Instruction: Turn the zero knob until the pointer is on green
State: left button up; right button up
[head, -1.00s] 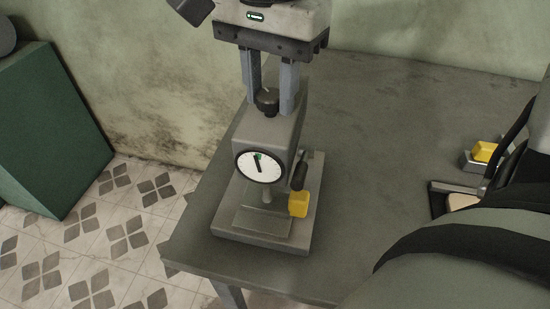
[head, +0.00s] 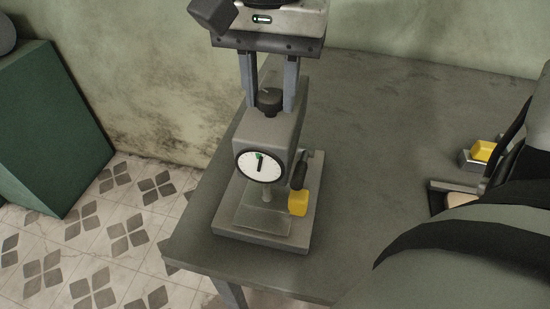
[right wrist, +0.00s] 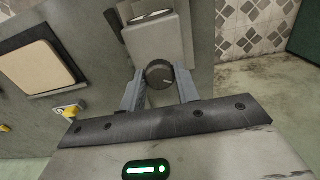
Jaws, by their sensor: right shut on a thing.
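The gauge stands on a grey table, its round white dial (head: 260,166) facing me in the head view. The black pointer (head: 261,164) is nearly upright, and its upper end lies at the small green mark (head: 258,155) near the dial's top. The dark zero knob (head: 269,100) sits on top of the housing; it also shows in the right wrist view (right wrist: 160,75), with a pale line on its top. My right gripper (head: 271,106) comes down from above and is shut on the knob, one finger on each side. My left gripper is not in view.
A yellow block (head: 482,151) sits at the table's right. A tan board (right wrist: 38,68) lies on the table in the right wrist view.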

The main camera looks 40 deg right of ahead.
jog(key=shift+m+b, duration=0.7)
jog(key=shift+m, duration=0.4)
jog(key=o, duration=0.7)
notch_tip(320, 180, up, 6)
jog(key=p, duration=0.4)
jog(key=shift+p, duration=0.35)
